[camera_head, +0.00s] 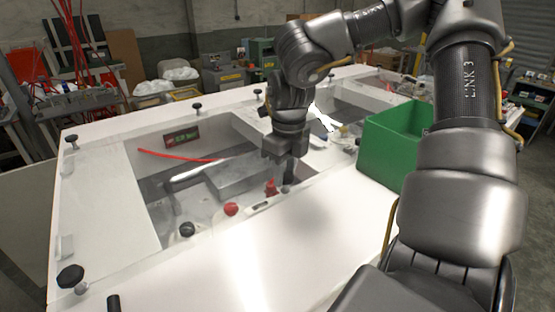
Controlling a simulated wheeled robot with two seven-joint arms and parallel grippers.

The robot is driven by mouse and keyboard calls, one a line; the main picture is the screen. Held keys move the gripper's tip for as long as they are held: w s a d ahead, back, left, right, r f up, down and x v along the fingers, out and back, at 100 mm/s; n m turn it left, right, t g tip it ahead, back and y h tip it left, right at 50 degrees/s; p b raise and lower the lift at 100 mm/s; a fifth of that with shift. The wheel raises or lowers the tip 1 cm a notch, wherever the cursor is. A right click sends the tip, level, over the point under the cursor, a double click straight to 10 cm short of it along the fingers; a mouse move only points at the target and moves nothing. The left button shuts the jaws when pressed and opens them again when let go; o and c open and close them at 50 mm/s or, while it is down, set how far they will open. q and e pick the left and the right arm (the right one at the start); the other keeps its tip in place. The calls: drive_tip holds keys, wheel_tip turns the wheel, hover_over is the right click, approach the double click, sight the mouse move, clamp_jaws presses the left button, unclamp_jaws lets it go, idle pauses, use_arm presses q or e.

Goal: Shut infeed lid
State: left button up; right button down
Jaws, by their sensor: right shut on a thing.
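A white machine (268,252) has a recessed bay with a grey metal block (232,176) inside. A clear panel (95,200) with dark knobs seems to lie over the left part of the top; its full outline is hard to make out, and I cannot tell for sure that it is the infeed lid or how far it is closed. My right gripper (287,160) points down at the right side of the bay. It is shut on a small dark handle (288,182), mostly hidden by the fingers. My left gripper is not in view.
Red knobs (231,209) and a black knob (187,229) stand near the bay's front edge. A green bin (386,150) stands right of the gripper, close to my right arm. A second bay lies behind. The white front surface is clear.

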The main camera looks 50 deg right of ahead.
drive_tip(key=shift+s+f, duration=0.15)
drive_tip(key=shift+f, duration=0.15)
drive_tip(key=c, duration=1.4)
unclamp_jaws()
drive_tip(key=o, duration=0.4)
wheel_tip(320, 180, up, 11)
drive_tip(key=b, duration=0.2)
drive_tip(key=shift+d, duration=0.15)
drive_tip(key=shift+f, duration=0.15)
